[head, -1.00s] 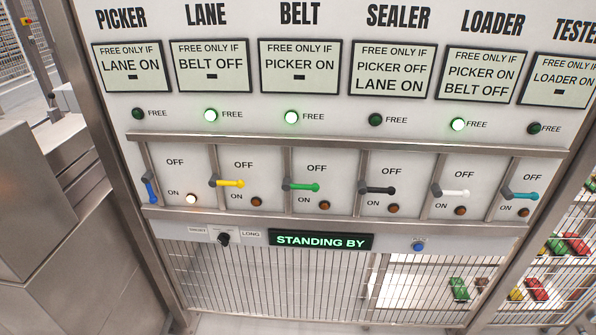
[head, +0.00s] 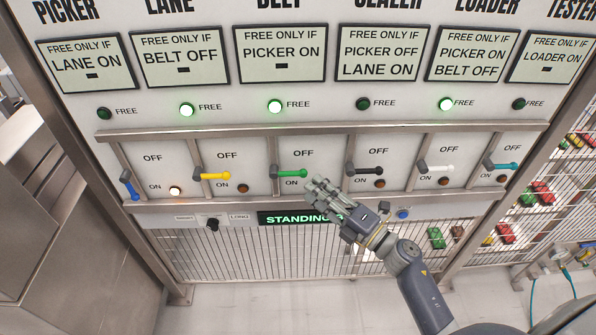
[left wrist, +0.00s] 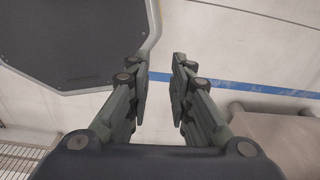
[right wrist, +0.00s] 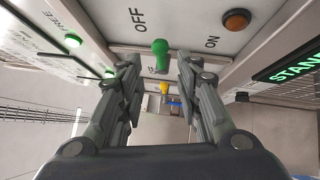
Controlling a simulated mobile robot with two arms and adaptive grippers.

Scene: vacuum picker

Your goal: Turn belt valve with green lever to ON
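The green lever (head: 290,174) of the belt valve sticks out level to the right from its pivot, between the OFF and ON labels. The FREE lamp (head: 275,106) above it is lit green. In the right wrist view the green lever (right wrist: 160,55) lies ahead between the fingertips, with the unlit brown ON lamp (right wrist: 236,21) to its right. My right gripper (head: 313,187) is open and empty, just right of and below the lever; it hides the belt's ON lamp in the head view. My left gripper (left wrist: 161,65) is open and empty, over the floor.
The blue picker lever (head: 130,186) points down and its ON lamp (head: 175,191) is lit. The yellow lever (head: 213,176) and black lever (head: 365,171) flank the green one, with metal dividers between. A black knob (head: 212,223) and a partly hidden display (head: 290,218) are below.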

